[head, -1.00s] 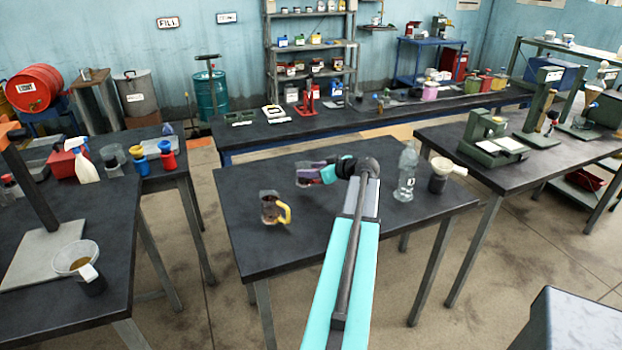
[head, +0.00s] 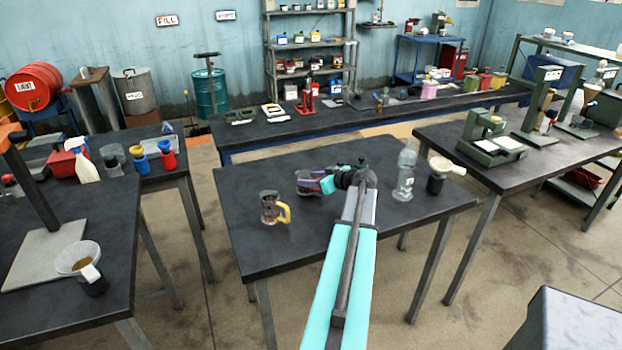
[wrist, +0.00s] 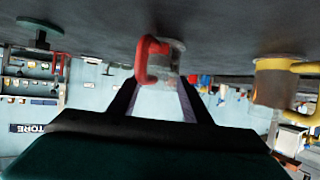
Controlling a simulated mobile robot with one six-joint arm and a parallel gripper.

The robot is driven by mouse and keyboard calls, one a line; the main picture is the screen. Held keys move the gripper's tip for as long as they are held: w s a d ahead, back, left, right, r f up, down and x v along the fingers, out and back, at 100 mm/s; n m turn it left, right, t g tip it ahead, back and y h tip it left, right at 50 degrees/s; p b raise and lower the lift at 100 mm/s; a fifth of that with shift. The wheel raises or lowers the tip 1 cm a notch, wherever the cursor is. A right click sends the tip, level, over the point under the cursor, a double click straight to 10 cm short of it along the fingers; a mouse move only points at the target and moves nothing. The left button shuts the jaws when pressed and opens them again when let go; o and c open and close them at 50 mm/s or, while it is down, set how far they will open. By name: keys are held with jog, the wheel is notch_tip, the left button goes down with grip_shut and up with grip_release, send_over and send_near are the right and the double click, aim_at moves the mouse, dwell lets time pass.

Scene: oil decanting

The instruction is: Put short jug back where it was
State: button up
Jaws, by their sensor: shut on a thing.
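A clear jug with a red handle (wrist: 148,60) is in my gripper (wrist: 157,78), whose dark fingers are shut on the handle in the wrist view. In the head view, my gripper (head: 315,181) and this jug (head: 303,188) are over the middle table (head: 345,235), partly hidden by the fingers. The jug is at or close above the tabletop; I cannot tell if it touches. A second jug with a yellow handle (head: 269,207) stands upright on the table, left of and nearer than the held jug. It also shows at the right of the wrist view (wrist: 272,82).
A clear bottle (head: 405,172) and a dark container with a pale funnel (head: 440,177) stand at the table's right side. The table's front left is clear. A side table at left holds a funnel-topped container (head: 82,262). A long bench (head: 370,118) runs behind.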

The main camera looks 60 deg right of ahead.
jog(key=shift+f, duration=0.15)
dwell(0.3)
jog(key=o, duration=1.2)
jog(key=shift+b+v, duration=1.85)
jog(key=shift+v, duration=4.25)
jog(key=shift+w, duration=0.1)
